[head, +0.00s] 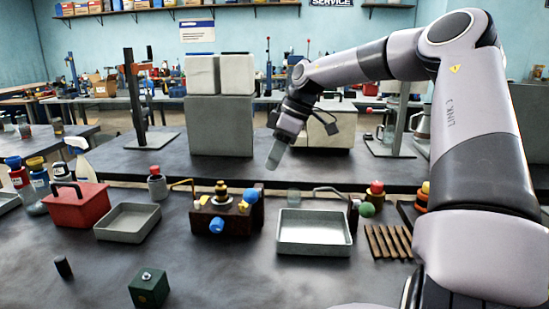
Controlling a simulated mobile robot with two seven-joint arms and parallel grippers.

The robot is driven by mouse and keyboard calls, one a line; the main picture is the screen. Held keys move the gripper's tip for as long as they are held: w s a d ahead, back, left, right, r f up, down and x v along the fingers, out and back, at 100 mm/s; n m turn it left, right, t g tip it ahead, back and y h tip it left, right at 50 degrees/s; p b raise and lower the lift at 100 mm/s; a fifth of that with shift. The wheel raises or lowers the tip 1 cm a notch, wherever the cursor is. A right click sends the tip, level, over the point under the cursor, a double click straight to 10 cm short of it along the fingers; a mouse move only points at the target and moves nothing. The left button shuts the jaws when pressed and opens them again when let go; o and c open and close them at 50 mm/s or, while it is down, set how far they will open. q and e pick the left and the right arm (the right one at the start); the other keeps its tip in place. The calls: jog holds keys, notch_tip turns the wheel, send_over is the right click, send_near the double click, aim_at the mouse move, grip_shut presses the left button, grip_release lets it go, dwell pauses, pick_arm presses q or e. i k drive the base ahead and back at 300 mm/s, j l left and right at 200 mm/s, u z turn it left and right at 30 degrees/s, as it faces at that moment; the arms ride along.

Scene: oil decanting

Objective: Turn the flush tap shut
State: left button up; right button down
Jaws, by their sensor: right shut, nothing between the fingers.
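A dark brown block (232,224) with a brass fitting on top stands at the middle of the near bench. It has a blue knob (216,226) on its front, a yellow and blue knob (250,196) at its upper right and a thin bent spout (184,184) at its left. A green knob (366,209) sits further right beside a second bent spout. I cannot tell which of these is the flush tap. My right gripper (273,158) is shut and empty, pointing down above and behind the block, apart from it. My left gripper is not in view.
Grey trays stand left (128,222) and right (314,233) of the block. A red toolbox (74,207), a dark green cube (149,287) and a slatted wooden rack (388,242) are also on the bench. The front middle is clear.

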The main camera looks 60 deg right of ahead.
aim_at(217, 225)
jog(key=k+j, duration=0.2)
jog(key=j, duration=0.2)
jog(key=k+j, duration=0.2)
jog(key=j, duration=0.2)
jog(key=k+j, duration=0.2)
jog(key=j, duration=0.2)
